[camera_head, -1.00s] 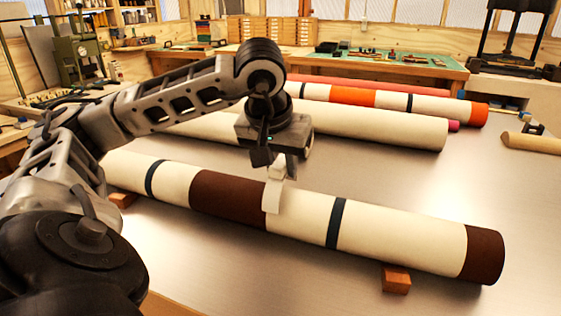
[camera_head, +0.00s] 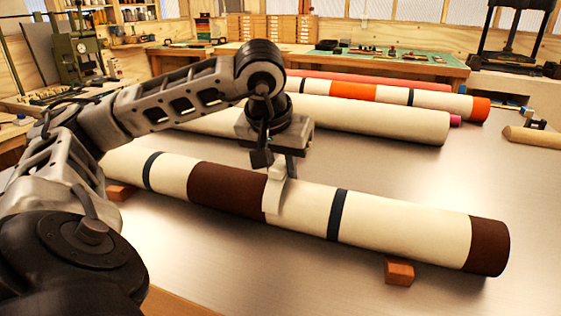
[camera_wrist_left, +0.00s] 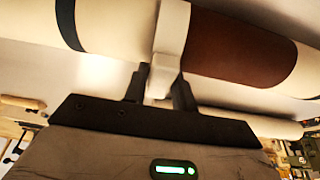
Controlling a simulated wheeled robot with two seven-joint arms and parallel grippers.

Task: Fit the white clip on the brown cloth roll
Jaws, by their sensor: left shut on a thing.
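The brown cloth roll (camera_head: 398,225) is a long cream roll with brown bands and narrow dark stripes, lying across the front of the metal table. The white clip (camera_head: 271,198) lies against the roll beside the middle brown band. In the left wrist view the clip (camera_wrist_left: 172,30) spans the visible width of the roll (camera_wrist_left: 235,46), with its stem toward my fingers. My left gripper (camera_head: 284,168), above the roll, is shut on the stem; its fingers (camera_wrist_left: 161,88) flank it. The clip's far side is hidden, so I cannot tell how fully it is seated. My right gripper is out of view.
Wooden blocks (camera_head: 399,272) support the front roll. Behind it lie a plain cream roll (camera_head: 385,122) and an orange-banded roll (camera_head: 447,104). Bare metal tabletop (camera_head: 440,180) separates the front and back rolls.

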